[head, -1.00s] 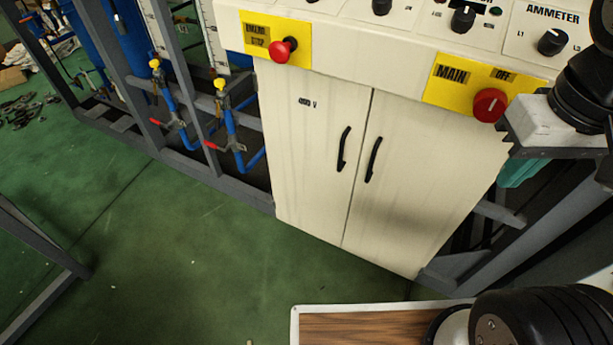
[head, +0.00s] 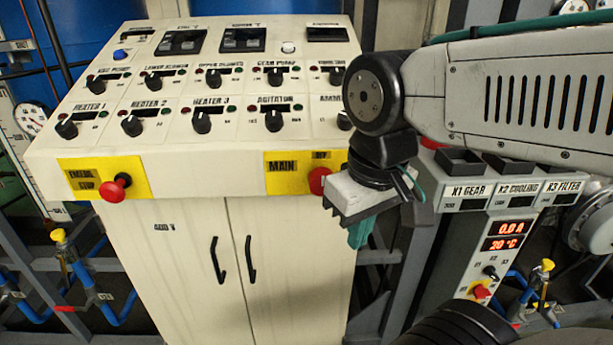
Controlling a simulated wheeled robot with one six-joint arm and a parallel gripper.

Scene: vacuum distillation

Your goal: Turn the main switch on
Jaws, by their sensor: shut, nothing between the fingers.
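The main switch (head: 319,180) is a red round knob on a yellow plate labelled MAIN (head: 285,172). It sits at the right end of the control cabinet's front edge. My gripper (head: 361,233) is just right of and slightly below the knob, with teal fingers pointing down. It is shut and empty. The gripper body covers the right part of the plate and part of the knob's right side. I cannot tell whether the gripper touches the knob. The knob's pointer mark is not readable.
A red emergency stop button (head: 116,187) is on a yellow plate at the left. The sloped panel (head: 190,90) carries several black knobs. The cabinet doors (head: 190,270) have black handles. A second console (head: 490,200) with red displays stands close on the right.

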